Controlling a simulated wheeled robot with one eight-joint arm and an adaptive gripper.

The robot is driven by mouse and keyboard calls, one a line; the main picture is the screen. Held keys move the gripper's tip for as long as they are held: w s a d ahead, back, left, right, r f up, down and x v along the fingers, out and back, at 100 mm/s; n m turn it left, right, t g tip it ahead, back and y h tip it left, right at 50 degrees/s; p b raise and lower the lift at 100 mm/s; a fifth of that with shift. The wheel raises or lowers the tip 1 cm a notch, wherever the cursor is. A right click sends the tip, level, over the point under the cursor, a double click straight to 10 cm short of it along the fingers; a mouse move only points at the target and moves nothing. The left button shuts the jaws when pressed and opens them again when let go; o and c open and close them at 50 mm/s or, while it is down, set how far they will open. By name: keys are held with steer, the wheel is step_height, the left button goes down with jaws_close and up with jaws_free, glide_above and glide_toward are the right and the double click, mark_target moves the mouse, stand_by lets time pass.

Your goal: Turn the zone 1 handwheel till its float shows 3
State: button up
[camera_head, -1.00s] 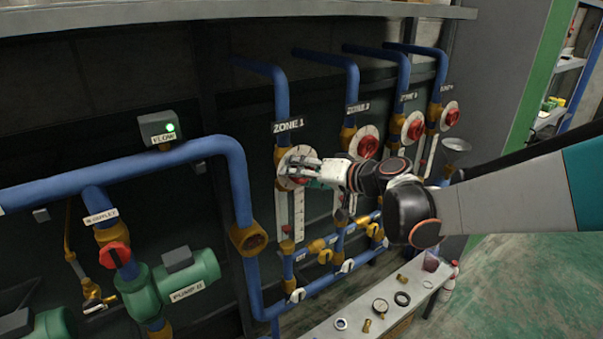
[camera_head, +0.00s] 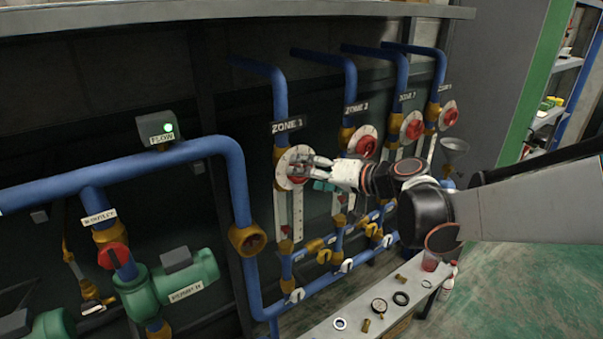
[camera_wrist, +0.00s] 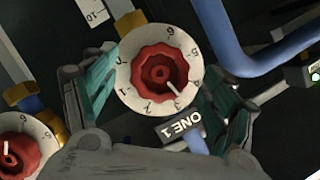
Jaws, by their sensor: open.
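The zone 1 handwheel (camera_head: 297,170) is red, on a round white dial under the ZONE 1 label (camera_head: 287,125). In the wrist view the handwheel (camera_wrist: 158,70) is near the centre, and its white mark points down-right on the numbered dial (camera_wrist: 126,82). My gripper (camera_head: 302,168) is at the handwheel and partly hides it. In the wrist view my gripper (camera_wrist: 160,95) is open, its green-padded fingers on either side of the dial. The zone 1 float scale (camera_head: 298,212) is a white strip below; its float reading is too small to tell.
More red handwheels stand to the right, the zone 2 one (camera_head: 366,143) closest; a neighbouring one (camera_wrist: 15,150) shows in the wrist view's lower left. Blue pipes (camera_head: 240,190) run left of and below zone 1. A bench (camera_head: 400,310) with small parts stands below.

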steer(key=v, duration=0.9)
steer(key=shift+a, duration=0.1)
steer(key=s+d+f+h, duration=0.3)
steer(key=s, duration=0.4)
steer(key=s+d+f+g+h, duration=0.1)
steer(key=s+d+f+h, duration=0.2)
steer(key=s, duration=0.5)
steer(key=s+d+f+m+g+h, duration=0.1)
steer(key=s+d+f+h, duration=0.2)
steer(key=s, duration=0.4)
steer(key=shift+s+d+f+h, duration=0.3)
steer(key=shift+d+h, duration=0.5)
steer(key=shift+h, duration=0.2)
steer(key=shift+w, duration=0.1)
